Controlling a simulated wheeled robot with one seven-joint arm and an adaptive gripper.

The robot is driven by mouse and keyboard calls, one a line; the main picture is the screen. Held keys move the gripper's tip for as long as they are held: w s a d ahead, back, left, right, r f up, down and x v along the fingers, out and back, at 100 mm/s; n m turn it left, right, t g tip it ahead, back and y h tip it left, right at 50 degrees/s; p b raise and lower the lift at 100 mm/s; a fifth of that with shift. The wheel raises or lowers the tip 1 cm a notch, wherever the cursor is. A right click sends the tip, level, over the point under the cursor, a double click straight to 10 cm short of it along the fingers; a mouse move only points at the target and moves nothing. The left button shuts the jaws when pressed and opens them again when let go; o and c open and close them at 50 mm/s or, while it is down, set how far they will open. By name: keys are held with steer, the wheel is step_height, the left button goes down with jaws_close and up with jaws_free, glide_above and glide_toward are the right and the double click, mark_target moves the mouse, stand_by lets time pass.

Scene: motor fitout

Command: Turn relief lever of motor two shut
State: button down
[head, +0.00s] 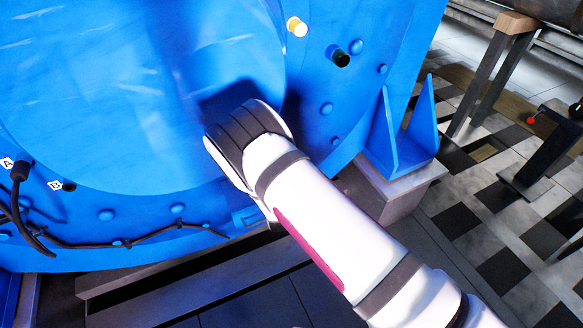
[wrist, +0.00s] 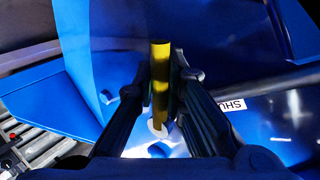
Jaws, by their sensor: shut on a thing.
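A yellow lever (wrist: 160,85) stands between the two fingers of my gripper (wrist: 162,90) in the wrist view, and the fingers are shut on it. Its lower end meets a pale round part (wrist: 157,127) on the blue motor housing. A white label (wrist: 232,104) reading "SHU", partly hidden by the right finger, lies to the right of the lever. In the head view my arm reaches up to the large blue motor (head: 120,90); the fingers and the lever are hidden behind my wrist there.
A yellow-tipped fitting (head: 297,27) and a black-tipped one (head: 340,58) stick out at the upper right of the motor. A black cable (head: 150,238) runs along its lower edge, near sockets labelled A and B. A blue foot bracket (head: 405,140) and a dark stand (head: 545,150) are at right.

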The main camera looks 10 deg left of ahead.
steer(key=m+g, duration=0.1)
steer(key=r+m+g+y+p, duration=0.1)
steer(key=a+r+m+g+y, duration=0.1)
steer(key=shift+s+p, duration=0.35)
steer(key=shift+s, duration=0.05)
steer(key=shift+s+a+r+m+g+y+b, duration=0.15)
steer(key=shift+a+r+m+g+y+b, duration=0.15)
steer(key=shift+r+m+g+y, duration=0.4)
steer(key=shift+s+a+r+m+g+y+b, duration=0.15)
steer(key=shift+r+m+g+y+b, duration=0.2)
steer(key=shift+m+y, duration=0.5)
steer(key=c, duration=1.6)
jaws_free()
steer(key=shift+c, duration=0.2)
steer(key=shift+r, duration=0.15)
steer(key=v, duration=1.1)
steer(key=shift+s+d+r, duration=0.2)
steer(key=shift+s+d, duration=0.05)
steer(key=shift+d, duration=0.05)
steer(key=shift+r, duration=0.1)
